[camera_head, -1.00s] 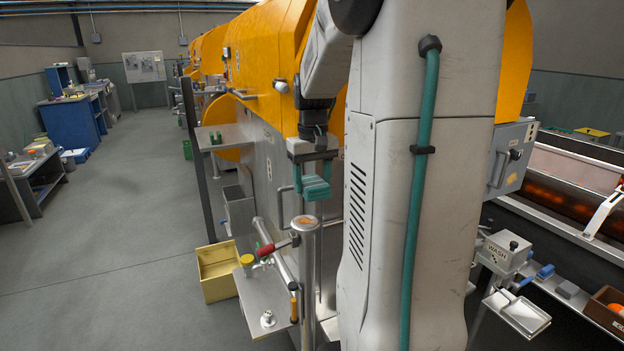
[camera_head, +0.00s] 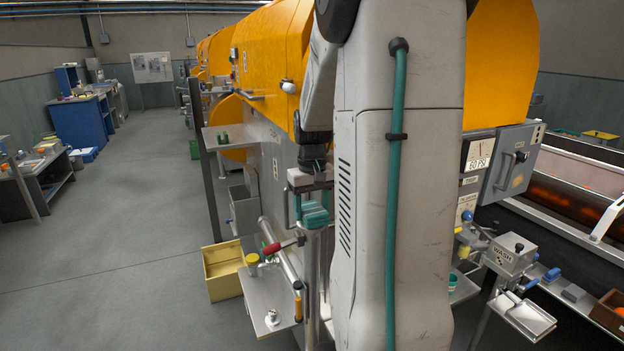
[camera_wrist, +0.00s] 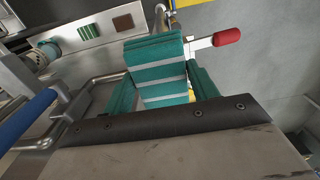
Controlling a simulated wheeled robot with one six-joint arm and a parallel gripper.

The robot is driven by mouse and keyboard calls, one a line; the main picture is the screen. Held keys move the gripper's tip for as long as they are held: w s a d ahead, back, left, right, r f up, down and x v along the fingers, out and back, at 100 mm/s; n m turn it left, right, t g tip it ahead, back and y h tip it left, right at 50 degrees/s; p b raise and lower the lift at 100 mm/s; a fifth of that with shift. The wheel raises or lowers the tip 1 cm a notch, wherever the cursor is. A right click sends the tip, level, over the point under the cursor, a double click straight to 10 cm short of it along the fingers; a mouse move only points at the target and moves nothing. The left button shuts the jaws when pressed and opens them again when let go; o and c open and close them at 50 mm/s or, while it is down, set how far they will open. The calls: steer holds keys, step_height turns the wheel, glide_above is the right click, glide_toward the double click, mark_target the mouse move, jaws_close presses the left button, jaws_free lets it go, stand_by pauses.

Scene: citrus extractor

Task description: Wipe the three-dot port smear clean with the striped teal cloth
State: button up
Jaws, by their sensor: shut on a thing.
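My gripper (camera_head: 312,200) points down and is shut on the striped teal cloth (camera_head: 315,216). In the wrist view the cloth (camera_wrist: 160,72) is a folded teal pad with pale stripes, held between the fingers. In the head view the cloth overlaps the top of an upright metal post (camera_head: 312,250). I cannot tell whether it touches the post. The post's top face is hidden behind the cloth, so no smear shows there now. I cannot make out a three-dot mark on the post.
A red-handled lever (camera_head: 272,248) juts out beside the post; it also shows in the wrist view (camera_wrist: 227,37). A small shelf (camera_head: 255,300) carries a yellow-capped item. A yellow bin (camera_head: 222,270) stands on the floor at left. The floor (camera_head: 130,240) is open there.

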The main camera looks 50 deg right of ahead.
steer(key=shift+w+a+f, duration=0.1)
steer(key=shift+a+f, duration=0.15)
steer(key=shift+f, duration=0.1)
steer(key=shift+c, duration=0.4)
steer(key=shift+w+a, duration=0.4)
steer(key=shift+a, duration=0.25)
steer(key=shift+s+d, duration=0.45)
steer(key=shift+d, duration=0.35)
steer(key=shift+s+d, duration=0.4)
steer(key=shift+d, duration=0.4)
steer(key=shift+r, duration=0.15)
step_height(320, 180, up, 2)
steer(key=shift+w+a+r, duration=0.1)
steer(key=shift+w, duration=0.05)
steer(key=shift+s+r, duration=0.2)
steer(key=shift+r, duration=0.1)
steer(key=shift+d+r, duration=0.2)
steer(key=shift+r, duration=2.4)
steer(key=shift+a, duration=0.1)
